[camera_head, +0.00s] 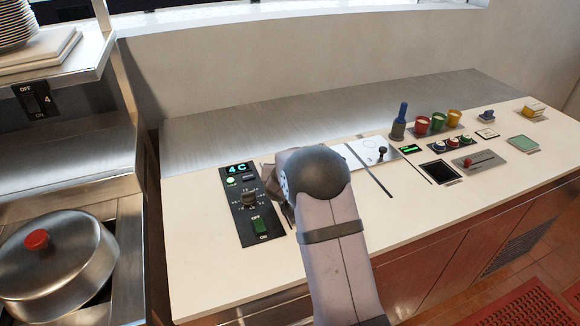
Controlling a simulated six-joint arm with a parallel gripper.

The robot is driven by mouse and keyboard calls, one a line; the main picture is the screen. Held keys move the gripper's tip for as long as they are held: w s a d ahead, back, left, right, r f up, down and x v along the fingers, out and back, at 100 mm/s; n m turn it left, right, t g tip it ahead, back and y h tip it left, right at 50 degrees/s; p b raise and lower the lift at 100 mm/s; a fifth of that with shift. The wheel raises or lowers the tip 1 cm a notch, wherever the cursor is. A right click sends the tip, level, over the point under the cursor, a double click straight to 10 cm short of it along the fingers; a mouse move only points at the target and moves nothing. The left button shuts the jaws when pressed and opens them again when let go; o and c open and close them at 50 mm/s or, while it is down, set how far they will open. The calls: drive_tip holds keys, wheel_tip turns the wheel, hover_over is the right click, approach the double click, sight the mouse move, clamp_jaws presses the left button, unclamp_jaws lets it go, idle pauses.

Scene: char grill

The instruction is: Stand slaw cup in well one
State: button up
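Three small cups stand in a row on a strip at the right of the counter: a red cup (422,124), a green cup (438,122) and a yellow cup (454,118). I cannot tell which, if any, is the slaw cup, and no well marked one is readable. My gripper (283,192) is low over the counter, just right of the black control panel, far left of the cups. My own arm hides most of it, so its fingers and anything between them cannot be made out.
The black panel (250,205) shows "4C" with a knob and switch. A blue-handled item (400,120) stands left of the cups. A plate with a dark knob (382,153), a red-handled slider (478,160) and a lidded pot (60,262) are around. The counter's front left is clear.

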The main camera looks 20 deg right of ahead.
drive_tip(key=shift+f, duration=0.4)
drive_tip(key=o, duration=1.1)
drive_tip(key=shift+r, duration=0.1)
drive_tip(key=shift+r, duration=0.6)
drive_tip(key=shift+s+a, duration=0.15)
drive_tip(key=shift+s, duration=0.1)
drive_tip(key=v, duration=1.1)
drive_tip(key=shift+s+r+b, duration=0.15)
drive_tip(key=shift+s+b, duration=0.05)
drive_tip(key=shift+b, duration=0.15)
